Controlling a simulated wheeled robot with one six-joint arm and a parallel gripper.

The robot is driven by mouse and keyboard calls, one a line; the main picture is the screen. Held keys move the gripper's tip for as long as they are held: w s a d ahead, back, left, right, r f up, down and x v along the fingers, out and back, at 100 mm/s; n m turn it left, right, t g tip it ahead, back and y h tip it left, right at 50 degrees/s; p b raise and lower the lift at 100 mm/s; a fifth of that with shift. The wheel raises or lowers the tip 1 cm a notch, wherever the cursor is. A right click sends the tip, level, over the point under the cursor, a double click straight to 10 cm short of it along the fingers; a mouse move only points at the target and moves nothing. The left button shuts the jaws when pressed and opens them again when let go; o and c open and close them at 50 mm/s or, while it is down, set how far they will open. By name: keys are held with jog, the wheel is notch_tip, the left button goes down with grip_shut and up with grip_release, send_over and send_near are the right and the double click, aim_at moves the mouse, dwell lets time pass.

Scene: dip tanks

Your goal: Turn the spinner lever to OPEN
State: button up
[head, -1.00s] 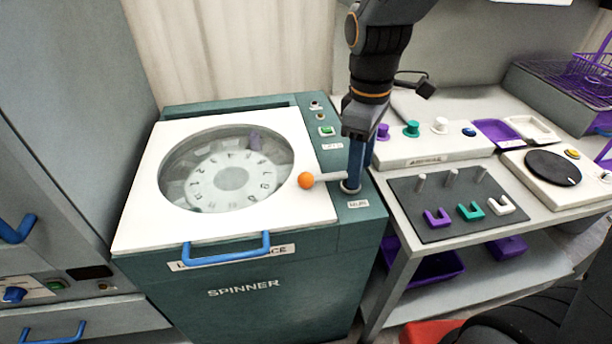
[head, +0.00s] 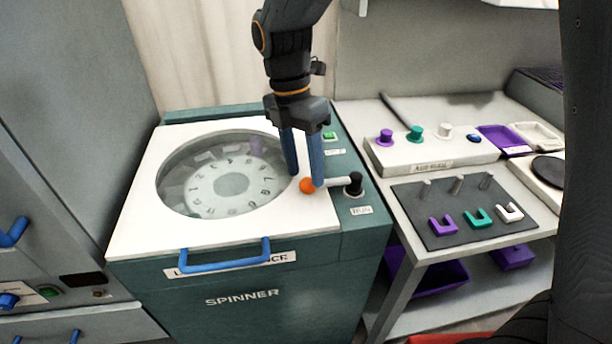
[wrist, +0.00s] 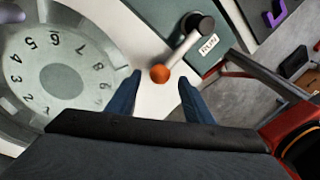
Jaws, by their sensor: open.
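The spinner (head: 245,298) is a teal cabinet with a white lid and a round window over a numbered rotor. Its lever (head: 338,182) has a white arm, a black pivot and an orange ball (head: 307,186). The lever points left across the lid, and a RUN label (head: 360,210) sits by the pivot. My gripper (head: 303,180) is open with its blue fingers pointing down at the orange ball. In the wrist view the ball (wrist: 160,73) lies between and just beyond the fingertips, with space on both sides. I cannot tell whether a finger touches it.
A blue handle (head: 226,257) runs along the lid's front. A green button (head: 329,136) is behind the lever on the panel. To the right, a bench holds a white block with knobs (head: 430,152) and a dark pegged board (head: 455,210). A grey cabinet stands at left.

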jog(key=shift+s+d+f, duration=0.1)
jog(key=shift+f, duration=0.6)
jog(key=shift+s+d+f, duration=0.1)
jog(key=shift+f, duration=0.6)
grip_shut()
